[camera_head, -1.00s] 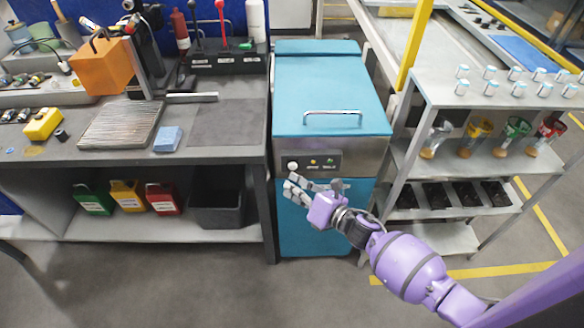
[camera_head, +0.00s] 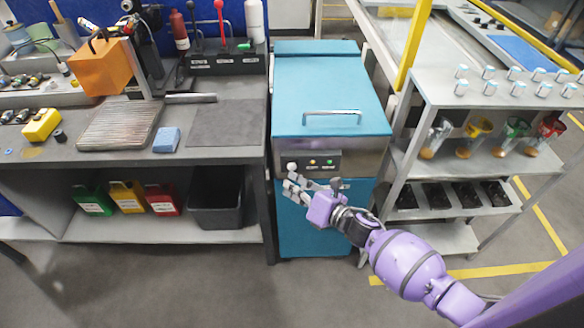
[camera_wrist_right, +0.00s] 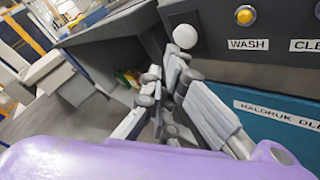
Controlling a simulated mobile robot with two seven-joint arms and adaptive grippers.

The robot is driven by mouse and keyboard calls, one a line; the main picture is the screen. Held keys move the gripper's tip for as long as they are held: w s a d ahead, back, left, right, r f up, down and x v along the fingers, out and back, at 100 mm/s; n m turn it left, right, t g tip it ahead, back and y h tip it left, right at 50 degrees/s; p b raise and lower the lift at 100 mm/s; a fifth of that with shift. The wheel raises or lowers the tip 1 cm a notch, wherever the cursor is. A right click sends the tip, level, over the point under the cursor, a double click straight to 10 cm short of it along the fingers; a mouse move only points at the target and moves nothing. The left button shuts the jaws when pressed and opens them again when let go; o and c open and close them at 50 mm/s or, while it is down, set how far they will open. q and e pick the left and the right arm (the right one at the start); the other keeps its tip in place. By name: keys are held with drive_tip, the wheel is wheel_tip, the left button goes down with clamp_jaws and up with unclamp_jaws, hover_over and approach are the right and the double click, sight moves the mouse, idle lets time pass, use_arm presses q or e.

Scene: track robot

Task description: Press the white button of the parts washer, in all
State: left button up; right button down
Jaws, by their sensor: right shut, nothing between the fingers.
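The parts washer (camera_head: 330,95) has a teal lid with a bar handle and a grey control strip on its front. Its round white button (camera_head: 292,167) sits at the left end of the strip, and shows in the right wrist view (camera_wrist_right: 185,36) left of a yellow light labelled WASH. My right gripper (camera_head: 291,181) is shut and empty, its fingertips just below the white button. In the right wrist view the fingertips (camera_wrist_right: 164,68) come up close under the button; I cannot tell whether they touch it. My left gripper is not in view.
A workbench (camera_head: 215,155) stands left of the washer, with an orange box (camera_head: 102,67) on top and a dark bin (camera_head: 217,205) below. A metal shelf rack (camera_head: 440,88) with cups and trays stands close on the right. The floor in front is clear.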

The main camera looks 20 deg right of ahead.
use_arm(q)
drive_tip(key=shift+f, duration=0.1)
use_arm(e)
drive_tip(key=shift+w, duration=0.1)
idle(0.4)
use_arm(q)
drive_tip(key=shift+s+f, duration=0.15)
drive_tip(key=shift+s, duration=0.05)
use_arm(e)
drive_tip(key=shift+w+d, duration=0.1)
drive_tip(key=shift+w, duration=0.25)
use_arm(q)
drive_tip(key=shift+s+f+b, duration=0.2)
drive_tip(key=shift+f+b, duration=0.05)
drive_tip(key=shift+b, duration=0.05)
use_arm(e)
drive_tip(key=shift+w+d, duration=0.15)
drive_tip(key=shift+w, duration=0.25)
drive_tip(key=shift+s, duration=0.1)
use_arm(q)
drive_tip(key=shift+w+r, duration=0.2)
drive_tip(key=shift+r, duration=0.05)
use_arm(e)
drive_tip(key=shift+s+a, duration=0.25)
drive_tip(key=shift+s, duration=0.5)
drive_tip(key=shift+s, duration=0.1)
